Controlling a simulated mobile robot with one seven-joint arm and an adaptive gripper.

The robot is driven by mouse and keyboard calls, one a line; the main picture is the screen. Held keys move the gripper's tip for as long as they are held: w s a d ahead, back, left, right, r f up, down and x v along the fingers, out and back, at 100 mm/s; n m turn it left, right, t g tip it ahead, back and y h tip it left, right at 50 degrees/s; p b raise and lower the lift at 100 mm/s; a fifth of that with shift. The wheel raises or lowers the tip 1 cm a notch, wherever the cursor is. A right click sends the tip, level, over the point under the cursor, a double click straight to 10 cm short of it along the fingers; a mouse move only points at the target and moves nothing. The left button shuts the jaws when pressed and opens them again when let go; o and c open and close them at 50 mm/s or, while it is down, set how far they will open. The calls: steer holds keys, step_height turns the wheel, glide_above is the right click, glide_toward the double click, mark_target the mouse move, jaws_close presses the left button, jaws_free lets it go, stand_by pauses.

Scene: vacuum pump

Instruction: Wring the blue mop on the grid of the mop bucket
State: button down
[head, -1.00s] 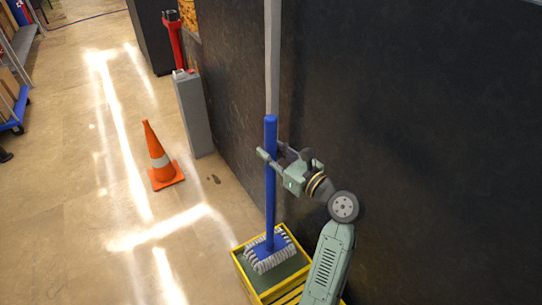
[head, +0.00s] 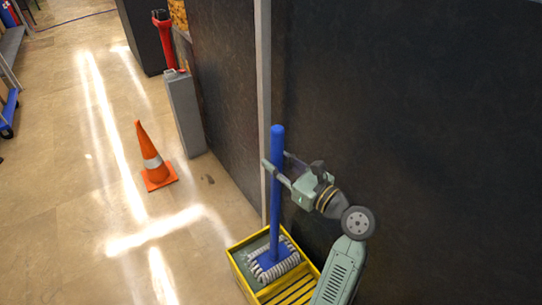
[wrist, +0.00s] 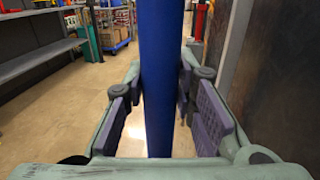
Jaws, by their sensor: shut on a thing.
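The mop has an upright blue handle (head: 275,205) and a white stringy head (head: 275,268) with a blue plate. Its head is inside the yellow mop bucket (head: 239,275), over the dark far section and close to the slatted grid (head: 296,291). I cannot tell whether the head touches the bottom or the grid edge. My gripper (head: 275,168) is shut on the upper part of the handle. In the wrist view the handle (wrist: 156,80) stands between the finger pads. My arm hides the bucket's near right part.
A dark wall (head: 400,110) with a grey post (head: 263,80) stands close behind the mop and bucket. An orange cone (head: 154,158) and a grey box-like post (head: 186,112) stand at the left. The floor left of the bucket is mostly clear.

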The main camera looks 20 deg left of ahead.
steer(key=s+a+v, duration=0.1)
steer(key=s+v, duration=0.2)
steer(key=v, duration=1.4)
stand_by(0.5)
stand_by(0.5)
step_height(320, 180, down, 9)
steer(key=b, duration=0.2)
steer(key=shift+r+b, duration=0.2)
steer(key=shift+b, duration=0.15)
stand_by(0.3)
steer(key=shift+f, duration=0.6)
stand_by(1.5)
step_height(320, 180, up, 7)
steer(key=p, duration=0.2)
steer(key=shift+p, duration=0.35)
stand_by(0.5)
stand_by(0.6)
